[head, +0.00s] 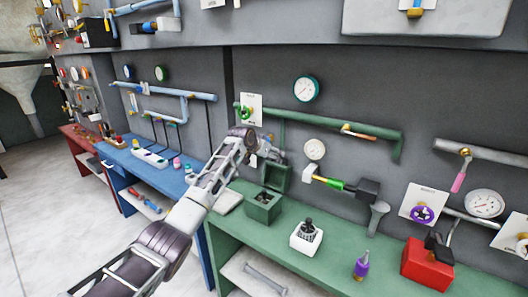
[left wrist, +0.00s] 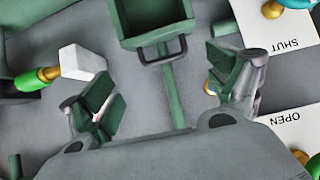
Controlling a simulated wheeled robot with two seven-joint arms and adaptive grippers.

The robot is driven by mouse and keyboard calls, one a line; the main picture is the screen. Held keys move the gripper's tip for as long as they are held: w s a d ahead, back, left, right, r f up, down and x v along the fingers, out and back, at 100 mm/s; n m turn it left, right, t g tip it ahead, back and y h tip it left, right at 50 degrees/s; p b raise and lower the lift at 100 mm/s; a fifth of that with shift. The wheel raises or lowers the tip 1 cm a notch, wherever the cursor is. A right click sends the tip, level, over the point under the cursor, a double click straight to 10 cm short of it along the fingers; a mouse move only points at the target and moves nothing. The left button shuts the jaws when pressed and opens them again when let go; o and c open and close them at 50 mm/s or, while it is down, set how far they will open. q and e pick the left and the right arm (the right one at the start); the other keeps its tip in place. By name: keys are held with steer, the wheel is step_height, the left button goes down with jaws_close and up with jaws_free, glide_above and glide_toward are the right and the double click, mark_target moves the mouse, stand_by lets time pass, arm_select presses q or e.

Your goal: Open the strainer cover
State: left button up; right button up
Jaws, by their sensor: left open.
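The strainer is a green box (head: 262,208) on the green bench in the head view, with a dark opening in its top. Its green cover (head: 277,177) stands raised at the back of the box. In the left wrist view the cover (left wrist: 155,42) shows at the top as a hollow green shape with a dark handle (left wrist: 162,50) on its edge. My left gripper (head: 271,156) is just above the raised cover, near the wall. My right gripper is in neither view.
A green pipe (head: 350,133) and a gauge (head: 315,149) are on the wall by my gripper. A green-and-black valve (head: 340,185) sits close to its right. A white box with a knob (head: 306,240) and a red box (head: 427,264) stand on the green bench (head: 335,262).

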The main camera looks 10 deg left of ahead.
arm_select(q)
steer(key=shift+v, duration=2.75)
